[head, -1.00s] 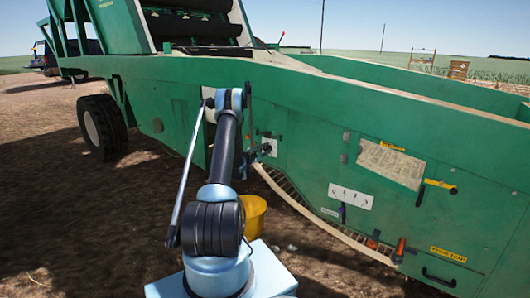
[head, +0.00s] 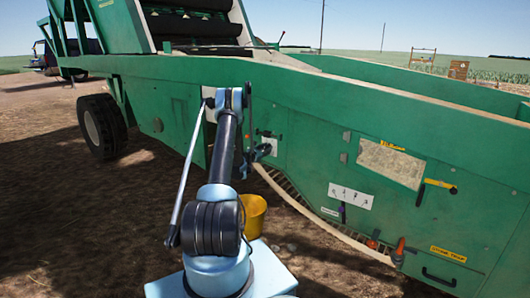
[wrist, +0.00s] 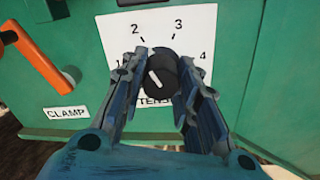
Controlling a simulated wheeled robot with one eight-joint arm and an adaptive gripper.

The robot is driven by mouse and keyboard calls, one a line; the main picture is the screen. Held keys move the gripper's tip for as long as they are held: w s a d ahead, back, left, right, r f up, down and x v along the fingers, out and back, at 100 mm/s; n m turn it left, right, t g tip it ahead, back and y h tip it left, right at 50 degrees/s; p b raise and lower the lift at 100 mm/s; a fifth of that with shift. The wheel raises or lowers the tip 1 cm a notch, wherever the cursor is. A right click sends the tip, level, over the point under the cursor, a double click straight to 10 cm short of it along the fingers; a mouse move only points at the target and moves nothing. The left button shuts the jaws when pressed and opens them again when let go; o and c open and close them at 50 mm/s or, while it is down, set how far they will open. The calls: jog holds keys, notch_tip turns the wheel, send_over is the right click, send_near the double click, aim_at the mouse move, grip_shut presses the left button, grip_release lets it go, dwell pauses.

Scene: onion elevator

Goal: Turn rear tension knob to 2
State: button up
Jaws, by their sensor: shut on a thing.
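In the wrist view a round black knob (wrist: 161,75) stands on a white dial plate (wrist: 190,20) marked 1, 2, 3 and 4. The label below is partly hidden by my fingers. The knob's white pointer line slants up and left, roughly toward the 2; its exact aim is hard to tell. My gripper (wrist: 161,82) has one finger on each side of the knob and is shut on it. In the head view my gripper (head: 262,152) is at the green side panel, covering the knob; part of the plate (head: 270,142) shows.
An orange lever (wrist: 40,62) is left of the dial, above a CLAMP label (wrist: 66,112). In the head view a yellow bucket (head: 254,212) stands below my gripper. A paper sheet (head: 390,165) and several handles are on the panel to the right.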

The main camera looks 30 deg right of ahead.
dwell(0.4)
jog(key=o, duration=1.1)
jog(key=shift+w+f, duration=0.1)
jog(key=shift+c, duration=0.2)
jog(key=v, duration=1.2)
